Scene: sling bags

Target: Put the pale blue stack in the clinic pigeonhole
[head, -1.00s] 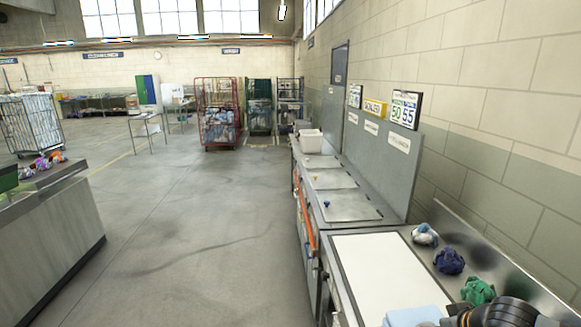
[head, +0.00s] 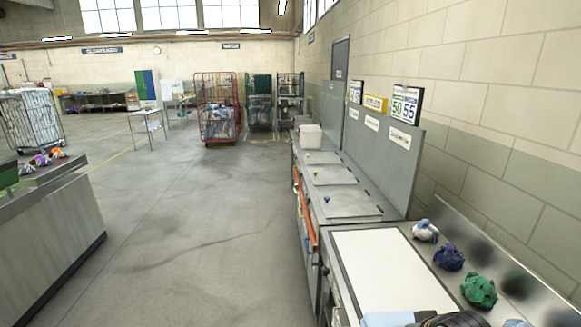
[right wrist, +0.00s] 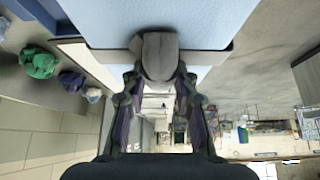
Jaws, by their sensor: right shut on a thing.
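The pale blue stack (head: 388,320) shows at the bottom edge of the head view, over the near end of the white-topped bench. In the right wrist view it is the pale blue surface (right wrist: 245,18) across the top. My right gripper (right wrist: 158,60) is shut on the edge of the stack. In the head view only a dark part of my right arm shows at the bottom edge, beside the stack. My left gripper is not in view. I cannot make out a clinic pigeonhole in these views.
The bench has a white panel (head: 392,270). White-blue, dark blue (head: 449,257) and green (head: 479,291) cloth bundles lie along its wall side. Metal lids and a white bin (head: 310,136) continue beyond. A grey counter (head: 50,235) stands left. The floor between is clear.

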